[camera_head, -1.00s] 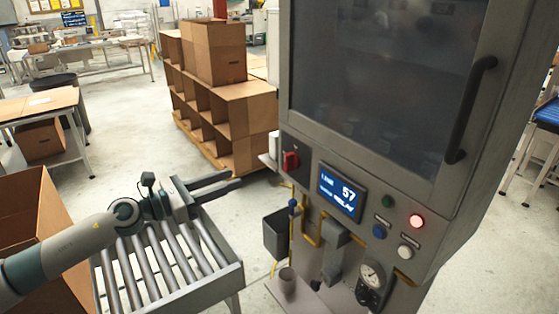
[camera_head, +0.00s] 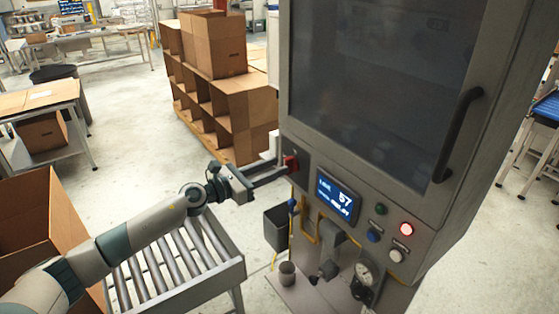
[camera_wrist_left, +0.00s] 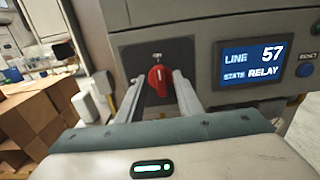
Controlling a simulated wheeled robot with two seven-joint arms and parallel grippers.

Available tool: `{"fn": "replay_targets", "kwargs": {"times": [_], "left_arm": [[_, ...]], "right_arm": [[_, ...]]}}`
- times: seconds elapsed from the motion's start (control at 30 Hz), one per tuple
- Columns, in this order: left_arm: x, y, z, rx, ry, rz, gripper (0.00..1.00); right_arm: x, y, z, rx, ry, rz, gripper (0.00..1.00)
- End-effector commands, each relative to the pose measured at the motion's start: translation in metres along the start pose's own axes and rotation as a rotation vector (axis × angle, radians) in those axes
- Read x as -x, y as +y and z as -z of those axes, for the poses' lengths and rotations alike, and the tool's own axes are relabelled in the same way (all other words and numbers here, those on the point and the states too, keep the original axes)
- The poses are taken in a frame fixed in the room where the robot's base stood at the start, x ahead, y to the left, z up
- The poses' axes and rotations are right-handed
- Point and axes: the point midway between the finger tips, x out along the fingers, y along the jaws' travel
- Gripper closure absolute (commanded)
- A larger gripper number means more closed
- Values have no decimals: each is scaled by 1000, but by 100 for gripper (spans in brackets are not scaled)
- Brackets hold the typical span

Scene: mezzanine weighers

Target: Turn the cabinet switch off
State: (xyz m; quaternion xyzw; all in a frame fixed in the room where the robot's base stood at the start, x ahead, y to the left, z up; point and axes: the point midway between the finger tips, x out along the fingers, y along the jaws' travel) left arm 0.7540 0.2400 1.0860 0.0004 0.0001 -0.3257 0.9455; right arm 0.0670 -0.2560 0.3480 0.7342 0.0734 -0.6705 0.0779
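The cabinet (camera_head: 330,160) is a tall grey unit with a dark window door. Its red rotary switch (camera_head: 291,163) sits on a dark plate at the left of the front panel. In the left wrist view the red switch (camera_wrist_left: 160,78) stands roughly upright, with a small label above it that looks like ON. My left gripper (camera_head: 279,170) is open, with its fingertips at the switch. In the wrist view its two fingers lie on either side of the red knob; whether they touch it I cannot tell. My right gripper is out of view.
A blue display (camera_head: 338,200) reading 57 and RELAY, a green button (camera_head: 381,209), a lit red lamp (camera_head: 406,229) and a blue button (camera_head: 373,236) are right of the switch. A roller conveyor (camera_head: 180,262) stands below my left arm. Cardboard boxes (camera_head: 215,45) stand behind.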

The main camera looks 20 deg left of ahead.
Motion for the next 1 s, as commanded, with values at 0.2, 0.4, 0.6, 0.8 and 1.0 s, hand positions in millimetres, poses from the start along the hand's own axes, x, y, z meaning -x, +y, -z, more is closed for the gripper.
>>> {"fn": "replay_targets", "kwargs": {"times": [0.2,0.4,0.6,0.8,1.0], "left_arm": [[-20,0,0,2,-1,-1,67],[-24,1,0,0,0,-1,67],[-24,0,0,0,0,-1,70],[-24,0,0,1,0,-1,100],[-24,1,0,7,0,-1,100]], "right_arm": [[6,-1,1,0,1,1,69],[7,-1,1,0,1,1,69],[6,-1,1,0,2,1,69],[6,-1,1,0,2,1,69],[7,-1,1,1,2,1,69]]}}
